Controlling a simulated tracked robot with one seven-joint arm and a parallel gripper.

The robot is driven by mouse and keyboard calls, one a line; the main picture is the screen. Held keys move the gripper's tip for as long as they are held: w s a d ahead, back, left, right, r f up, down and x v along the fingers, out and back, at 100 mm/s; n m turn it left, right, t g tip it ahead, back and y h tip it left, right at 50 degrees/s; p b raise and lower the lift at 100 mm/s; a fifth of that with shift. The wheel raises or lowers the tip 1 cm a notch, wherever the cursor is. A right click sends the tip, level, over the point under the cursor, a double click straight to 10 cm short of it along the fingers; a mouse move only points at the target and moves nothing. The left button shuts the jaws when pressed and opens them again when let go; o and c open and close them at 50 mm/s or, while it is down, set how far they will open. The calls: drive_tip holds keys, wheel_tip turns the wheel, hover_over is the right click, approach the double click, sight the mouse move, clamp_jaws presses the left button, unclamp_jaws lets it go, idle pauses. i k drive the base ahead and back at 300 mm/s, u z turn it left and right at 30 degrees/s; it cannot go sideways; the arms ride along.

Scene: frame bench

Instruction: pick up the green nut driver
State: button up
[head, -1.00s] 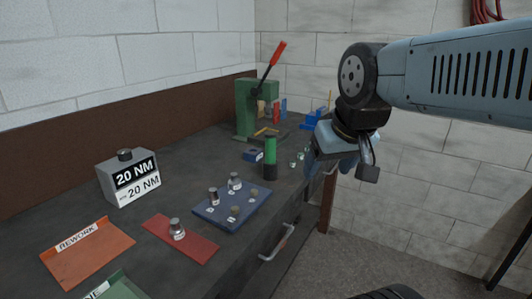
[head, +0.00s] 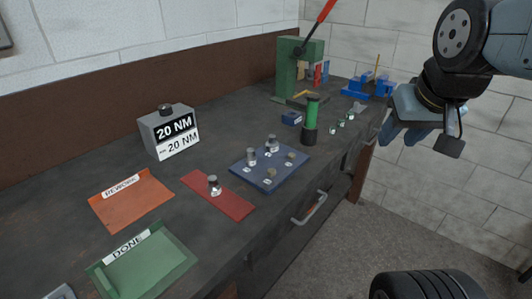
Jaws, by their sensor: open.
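A green upright cylinder (head: 312,114) with a dark top and a black lower part stands on the dark bench, right of the blue plate. It looks like the green nut driver, but its details are too small to be sure. My gripper (head: 394,133), with blue fingers, hangs in the air to the right of it in the picture, past the bench's front edge. It is open and apart from the cylinder; the gap between the fingers is hard to see.
A blue plate (head: 247,174) and a red plate (head: 234,205) carry metal pieces. An orange REWORK tray (head: 130,208), a green DONE tray (head: 160,265) and a grey 20 NM block (head: 154,138) lie left. A green press (head: 289,70) stands behind. Small clear pieces (head: 341,128) lie beside the cylinder.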

sight(313, 99)
drive_tip(key=u, duration=1.55)
drive_tip(key=i, duration=0.1)
drive_tip(key=z, duration=2.95)
drive_tip(key=k, duration=2.1)
drive_tip(key=u, duration=1.2)
drive_tip(key=i, duration=1)
drive_tip(key=z, duration=0.05)
